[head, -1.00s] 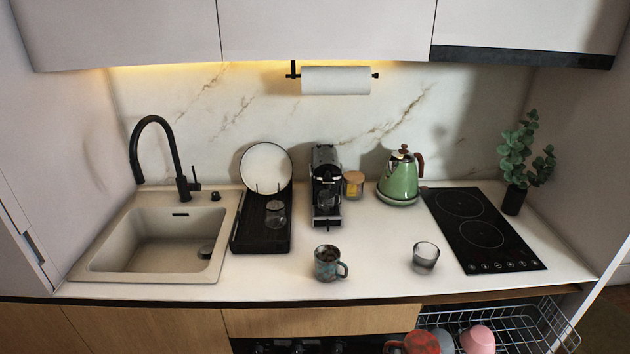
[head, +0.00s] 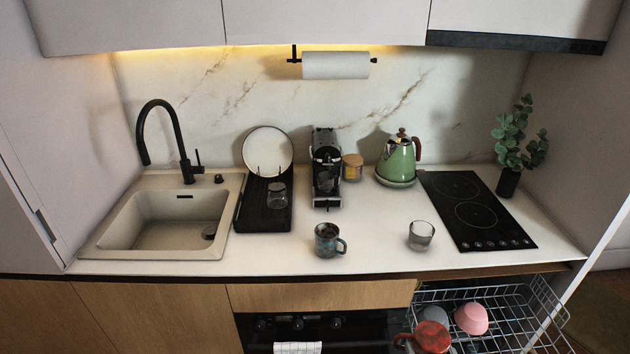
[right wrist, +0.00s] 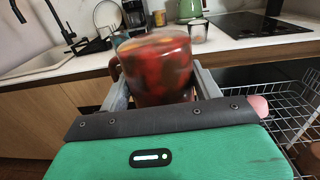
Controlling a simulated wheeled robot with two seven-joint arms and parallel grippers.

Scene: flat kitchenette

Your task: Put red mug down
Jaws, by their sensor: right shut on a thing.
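The red mug (head: 431,337) is at the bottom edge of the head view, in front of the counter and by the left side of the pulled-out dish rack. In the right wrist view the red mug (right wrist: 160,75) is blurred, dark-mottled and roughly upright. My right gripper (right wrist: 158,82) is shut on it, with a finger on each side. The mug is held in front of the counter front, not over the worktop. Its handle points left. My left gripper is in neither view.
The white counter (head: 375,235) has bare room between a patterned mug (head: 328,241) and a clear glass (head: 421,236). A coffee machine (head: 326,170), green kettle (head: 399,160) and black hob (head: 473,213) stand behind. The wire rack (head: 520,310) holds a pink bowl (head: 471,318).

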